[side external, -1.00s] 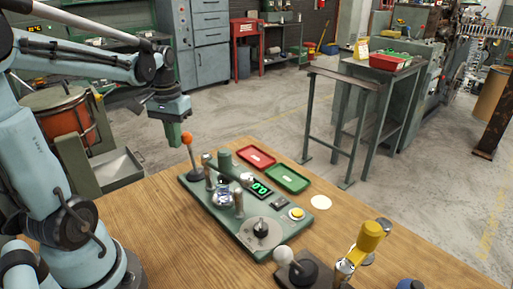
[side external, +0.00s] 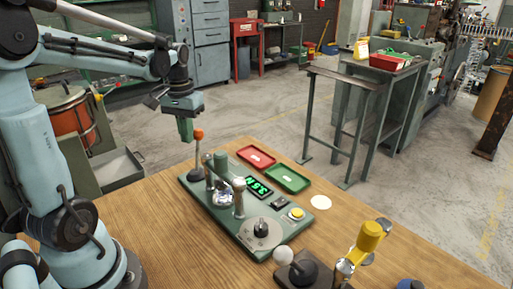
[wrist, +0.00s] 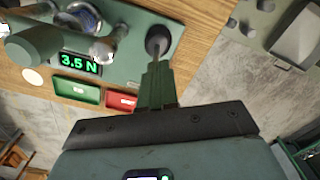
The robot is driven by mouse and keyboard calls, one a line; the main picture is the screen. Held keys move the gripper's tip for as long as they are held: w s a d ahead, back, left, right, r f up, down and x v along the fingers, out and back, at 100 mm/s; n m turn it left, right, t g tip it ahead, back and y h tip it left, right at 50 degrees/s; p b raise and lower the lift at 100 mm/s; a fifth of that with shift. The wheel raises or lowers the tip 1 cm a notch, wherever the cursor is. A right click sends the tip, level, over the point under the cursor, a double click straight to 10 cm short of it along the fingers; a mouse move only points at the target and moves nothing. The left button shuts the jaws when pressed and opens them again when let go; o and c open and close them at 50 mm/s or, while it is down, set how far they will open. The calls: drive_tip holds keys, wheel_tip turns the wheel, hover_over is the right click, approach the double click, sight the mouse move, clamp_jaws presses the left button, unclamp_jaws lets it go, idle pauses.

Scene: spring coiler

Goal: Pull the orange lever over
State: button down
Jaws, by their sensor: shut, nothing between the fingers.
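The orange lever (side external: 198,134) is a thin grey rod with an orange ball on top. It stands nearly upright from a round dark base at the back left corner of the green tester plate (side external: 228,226). My gripper (side external: 187,139) points down with its fingers shut and empty. It is just left of the orange ball, close against it; contact is hard to tell. In the wrist view my gripper (wrist: 157,72) covers the ball, and only the lever's rod (wrist: 159,52) and dark base show beyond the fingertips.
The tester's green display (side external: 259,187) is lit and reads 3.5 N in the wrist view. A red tray (side external: 256,157) and green tray (side external: 287,179) lie behind it. A white-knobbed joystick (side external: 284,254) and yellow-handled tool (side external: 369,237) stand front right.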

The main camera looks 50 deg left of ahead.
sight(198, 131)
drive_tip(key=shift+w, duration=0.35)
drive_tip(key=shift+w+f, duration=0.3)
drive_tip(key=shift+w, duration=0.65)
drive_tip(key=shift+w+f, duration=0.25)
drive_tip(key=shift+w, duration=0.25)
drive_tip(key=shift+s, duration=0.15)
drive_tip(key=shift+s+r, duration=0.1)
drive_tip(key=shift+s, duration=0.4)
